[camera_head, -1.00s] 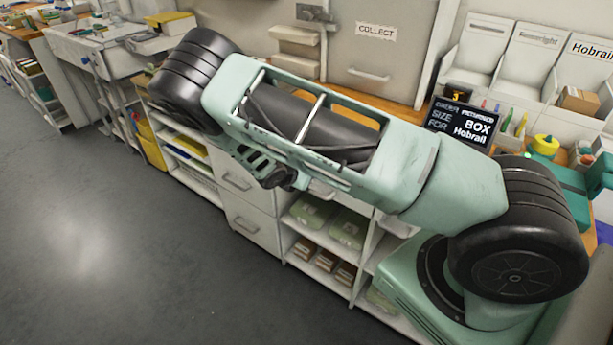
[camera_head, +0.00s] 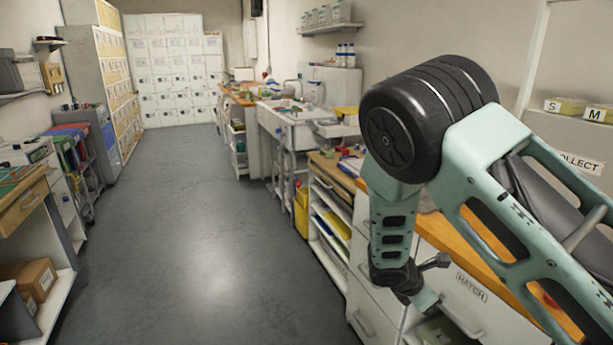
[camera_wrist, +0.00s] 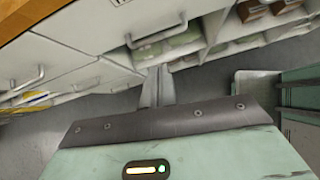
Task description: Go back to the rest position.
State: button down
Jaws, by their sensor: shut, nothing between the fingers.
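My gripper shows in the wrist view (camera_wrist: 158,72), its two narrow grey fingers together with nothing between them. Beyond the fingertips are drawer fronts and an open shelf of the counter (camera_wrist: 75,62). In the head view my arm is folded at the right, with its lower part hanging down in front of the counter drawers. The gripper end is low there, beside the drawer labelled HATCH (camera_head: 470,287), and its fingers are hard to make out. Whether it touches the counter cannot be told.
A clear grey floor aisle (camera_head: 190,220) runs to white lockers (camera_head: 175,75) at the back. A workbench (camera_head: 30,215) and shelving line the left.

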jog(key=s+a+r+m+y, duration=0.3)
jog(key=s+a+r, duration=0.3)
jog(key=s, duration=0.3)
jog(key=s+a+r+m+g+y, duration=0.1)
jog(key=s+a+r+m+y, duration=0.2)
jog(key=s, duration=0.7)
jog(key=s+a+r+m+g+y, duration=0.1)
jog(key=s+a+r+m+y, duration=0.1)
jog(key=s+a+r+m, duration=0.4)
jog(key=s+a+r, duration=0.3)
jog(key=r, duration=0.1)
jog(key=shift+s+a+r+y, duration=0.15)
jog(key=shift+s+r+y, duration=0.1)
jog(key=shift+y, duration=0.15)
